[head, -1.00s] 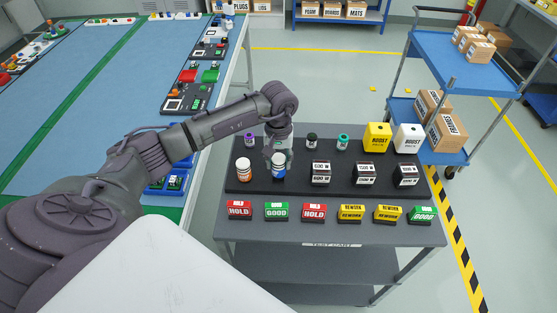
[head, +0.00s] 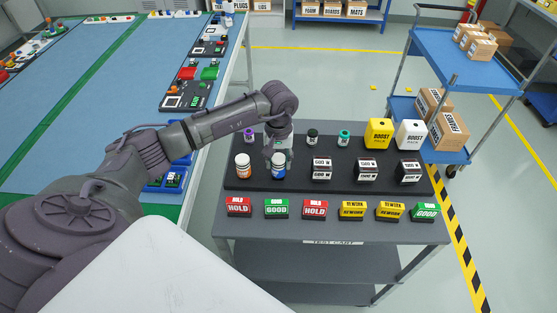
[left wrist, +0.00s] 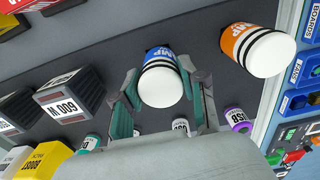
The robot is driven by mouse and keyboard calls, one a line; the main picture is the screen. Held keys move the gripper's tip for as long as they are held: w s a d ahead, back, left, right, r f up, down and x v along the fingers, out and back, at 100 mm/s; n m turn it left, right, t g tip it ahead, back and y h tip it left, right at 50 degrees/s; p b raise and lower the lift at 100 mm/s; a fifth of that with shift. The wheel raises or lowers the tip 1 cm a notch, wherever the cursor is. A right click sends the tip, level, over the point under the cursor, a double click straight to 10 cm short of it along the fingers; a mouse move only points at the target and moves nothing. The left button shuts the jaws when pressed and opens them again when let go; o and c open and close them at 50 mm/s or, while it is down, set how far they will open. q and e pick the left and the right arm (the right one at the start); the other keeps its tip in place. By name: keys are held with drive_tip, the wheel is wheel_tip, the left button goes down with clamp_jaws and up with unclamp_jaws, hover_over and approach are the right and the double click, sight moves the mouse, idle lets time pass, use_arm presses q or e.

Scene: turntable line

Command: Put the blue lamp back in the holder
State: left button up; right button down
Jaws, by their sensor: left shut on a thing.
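The blue lamp (head: 278,172), a small cylinder with a blue band and white end, is at the front left of the black board on the cart. My left gripper (head: 279,156) comes down over it from above and is shut on it. In the left wrist view, the two fingers (left wrist: 163,92) are on either side of the blue lamp (left wrist: 161,82). Whether its base touches the board is hidden. An orange lamp (head: 243,168) stands just to its left. My right gripper is not in view.
The black board (head: 300,186) also carries boxes marked in W (head: 321,170), small purple, black and teal pieces behind, and yellow and white boost packs (head: 378,134). Red, green and yellow labelled blocks (head: 276,209) line the cart's front. The blue-topped line (head: 90,95) is at left.

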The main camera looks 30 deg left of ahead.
use_arm(q)
drive_tip(key=shift+f+b, duration=0.4)
drive_tip(key=o, duration=1.3)
drive_tip(key=shift+o, duration=0.2)
